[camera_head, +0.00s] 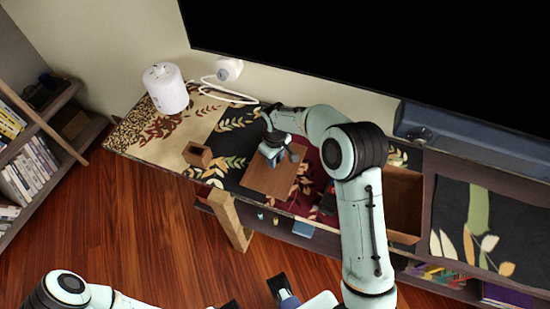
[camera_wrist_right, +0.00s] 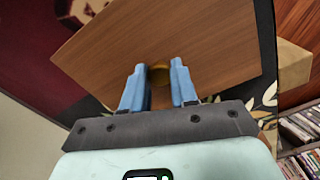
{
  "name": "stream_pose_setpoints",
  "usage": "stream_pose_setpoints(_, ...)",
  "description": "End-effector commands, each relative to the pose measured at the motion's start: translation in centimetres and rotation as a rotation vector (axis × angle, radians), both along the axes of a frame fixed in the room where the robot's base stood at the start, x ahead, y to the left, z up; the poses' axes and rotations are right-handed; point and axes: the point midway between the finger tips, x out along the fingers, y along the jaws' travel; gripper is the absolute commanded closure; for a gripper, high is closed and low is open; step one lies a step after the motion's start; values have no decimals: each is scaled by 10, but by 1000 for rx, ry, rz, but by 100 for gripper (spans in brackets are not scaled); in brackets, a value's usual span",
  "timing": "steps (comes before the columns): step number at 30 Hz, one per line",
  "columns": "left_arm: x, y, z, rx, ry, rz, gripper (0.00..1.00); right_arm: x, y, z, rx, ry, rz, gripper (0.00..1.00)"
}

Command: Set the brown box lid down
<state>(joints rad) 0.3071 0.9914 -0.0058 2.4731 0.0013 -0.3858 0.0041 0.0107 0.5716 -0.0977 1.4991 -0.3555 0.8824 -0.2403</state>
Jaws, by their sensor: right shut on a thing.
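The brown box lid (camera_head: 262,181) is a flat wooden panel over the dark leaf-patterned part of the cabinet top. It also fills the middle of the right wrist view (camera_wrist_right: 205,38). My right gripper (camera_head: 273,154) is above the lid, its two blue fingers (camera_wrist_right: 160,82) shut on the lid's small round knob (camera_wrist_right: 160,73). I cannot tell whether the lid touches the surface beneath. An open brown box (camera_head: 403,205) shows to the right of my right arm, partly hidden by it.
A white cylindrical appliance (camera_head: 166,88) and a white cable (camera_head: 232,97) are at the back left of the cabinet top. A small brown open box (camera_head: 197,155) is left of the lid. A large black screen (camera_head: 400,50) hangs behind. A bookshelf (camera_head: 35,165) stands left.

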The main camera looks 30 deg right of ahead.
Motion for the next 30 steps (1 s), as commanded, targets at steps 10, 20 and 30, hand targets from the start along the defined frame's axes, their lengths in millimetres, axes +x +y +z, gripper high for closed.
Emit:
stream_pose_setpoints(10,0,0,-1,0,-1,0,57,0,0,-2,0,1,0,47)
stream_pose_setpoints(20,1,0,3,0,-1,0,57,1,0,29,-1,-4,0,47)
stream_pose_setpoints(30,3,0,11,0,-3,0,57,1,0,99,0,-3,1,47)
